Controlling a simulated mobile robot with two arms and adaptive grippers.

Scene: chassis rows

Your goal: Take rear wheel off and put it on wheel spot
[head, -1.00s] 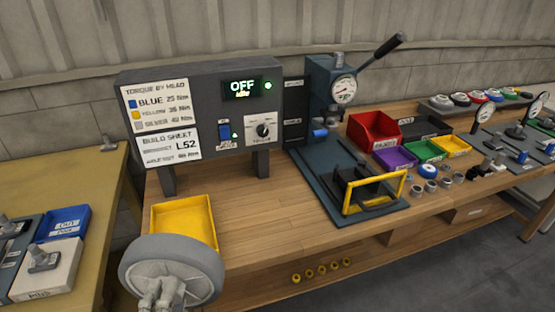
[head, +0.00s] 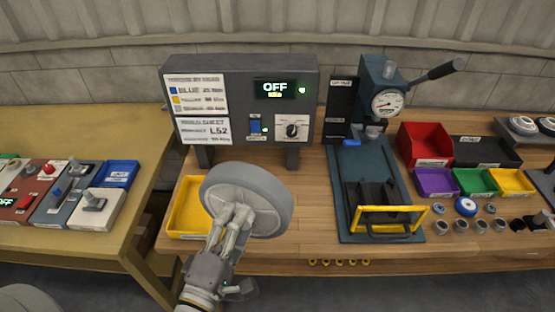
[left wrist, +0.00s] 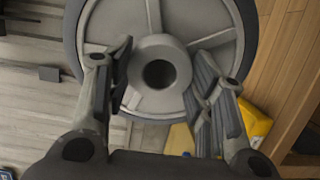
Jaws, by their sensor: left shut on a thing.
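The grey wheel (head: 258,197) is held in my left gripper (head: 232,212), in front of the workbench in the head view. In the left wrist view the wheel (left wrist: 205,20) fills the top, and my left gripper's fingers (left wrist: 160,85) are on either side of its round hub. The wheel is tilted, its rim facing up and right in the head view. It covers part of the yellow tray and the bench behind it. I see no marked wheel spot that I can make out. My right gripper is not in view.
A yellow tray (head: 186,212) sits at the bench's left end, beside a torque box (head: 240,72). A press (head: 385,95) with a dark base and yellow-handled fixture (head: 390,211) stands right. Coloured bins and small parts lie further right. A separate table (head: 60,238) is left.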

